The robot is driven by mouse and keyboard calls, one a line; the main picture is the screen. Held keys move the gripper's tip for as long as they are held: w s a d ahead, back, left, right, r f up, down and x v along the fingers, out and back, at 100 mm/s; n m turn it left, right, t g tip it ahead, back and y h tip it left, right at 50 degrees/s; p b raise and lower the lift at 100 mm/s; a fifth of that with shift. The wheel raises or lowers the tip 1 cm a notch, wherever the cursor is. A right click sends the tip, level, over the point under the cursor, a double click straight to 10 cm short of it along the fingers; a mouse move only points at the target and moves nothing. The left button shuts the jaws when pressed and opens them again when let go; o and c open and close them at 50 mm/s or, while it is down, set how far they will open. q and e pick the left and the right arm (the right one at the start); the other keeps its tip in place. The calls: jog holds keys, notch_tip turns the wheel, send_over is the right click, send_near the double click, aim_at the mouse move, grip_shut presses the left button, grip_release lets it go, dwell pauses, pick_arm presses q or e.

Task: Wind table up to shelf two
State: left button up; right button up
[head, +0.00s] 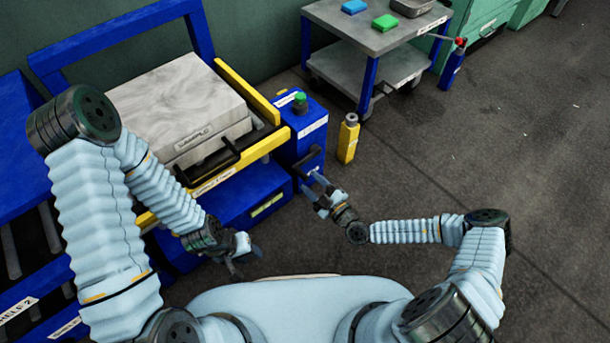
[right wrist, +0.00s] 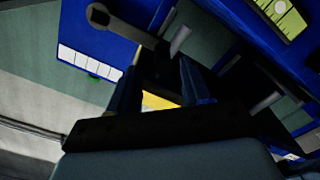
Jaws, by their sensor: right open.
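The lift table (head: 215,185) has a blue body and yellow edges and carries a grey block (head: 180,110) labelled SAMPLE. A dark crank handle (head: 308,158) sticks out from the blue post at its right; its grey arm (right wrist: 130,28) also shows in the right wrist view. Contact with the crank cannot be told. My left gripper (head: 248,265) is open and empty in front of the table. A SHELF 2 label (head: 17,309) shows on the blue rack.
A green button (head: 299,98) tops the blue post. A yellow post (head: 348,138) stands on the floor to its right. A grey cart (head: 375,35) with blue and green blocks stands behind. The floor at right is clear.

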jog(key=v, duration=0.9)
jog(key=shift+s, duration=0.1)
